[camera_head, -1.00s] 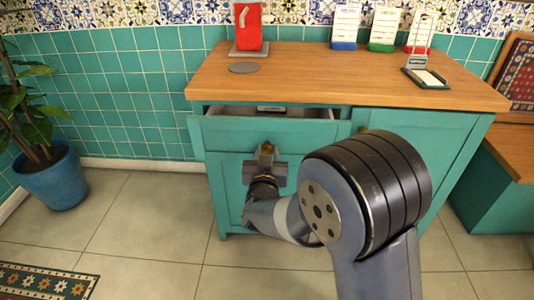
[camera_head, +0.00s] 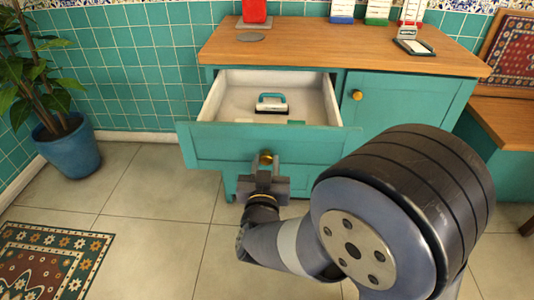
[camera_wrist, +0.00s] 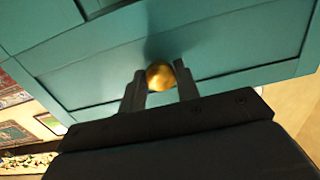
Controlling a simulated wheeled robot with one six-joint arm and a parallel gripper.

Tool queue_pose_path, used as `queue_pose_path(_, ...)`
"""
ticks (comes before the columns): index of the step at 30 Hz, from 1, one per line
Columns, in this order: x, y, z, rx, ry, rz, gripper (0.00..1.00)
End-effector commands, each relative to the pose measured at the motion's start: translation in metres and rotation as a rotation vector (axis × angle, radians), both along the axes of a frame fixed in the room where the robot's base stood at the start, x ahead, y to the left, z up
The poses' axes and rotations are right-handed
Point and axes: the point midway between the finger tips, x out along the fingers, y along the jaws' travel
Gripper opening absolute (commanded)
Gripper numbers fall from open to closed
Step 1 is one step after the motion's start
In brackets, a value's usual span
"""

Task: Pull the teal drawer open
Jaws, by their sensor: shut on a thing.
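The teal drawer (camera_head: 215,142) stands well out from the cabinet, with its pale inside showing in the head view. Its round brass knob (camera_head: 265,158) is at the middle of the front. My gripper (camera_head: 264,170) is at the knob, below the drawer's top edge. In the wrist view the knob (camera_wrist: 160,76) sits between the two fingers of my gripper (camera_wrist: 160,84), which are shut on it. The drawer front (camera_wrist: 100,58) fills much of that view.
A teal-handled brush-like item (camera_head: 272,104) lies in the drawer. The wooden counter (camera_head: 330,50) holds a red item (camera_head: 255,10) and card stands. A shut door with a brass knob (camera_head: 357,95) is at right. A potted plant (camera_head: 68,150) stands left; the floor between is clear.

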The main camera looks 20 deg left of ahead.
Motion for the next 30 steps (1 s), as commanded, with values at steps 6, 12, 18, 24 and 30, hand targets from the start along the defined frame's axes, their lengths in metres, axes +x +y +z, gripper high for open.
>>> queue_pose_path(6,-0.0129,-0.0028,0.0,0.0,0.0,0.001,0.0)
queue_pose_path(12,-0.0143,-0.0037,-0.0001,0.0,0.0,-0.001,0.0)
queue_pose_path(18,-0.0142,-0.0035,-0.0001,0.0,0.0,-0.001,0.0)
queue_pose_path(24,-0.0141,-0.0035,-0.0001,0.0,0.0,-0.001,0.47)
queue_pose_path(30,-0.014,-0.0034,0.0,0.0,0.0,0.0,0.51)
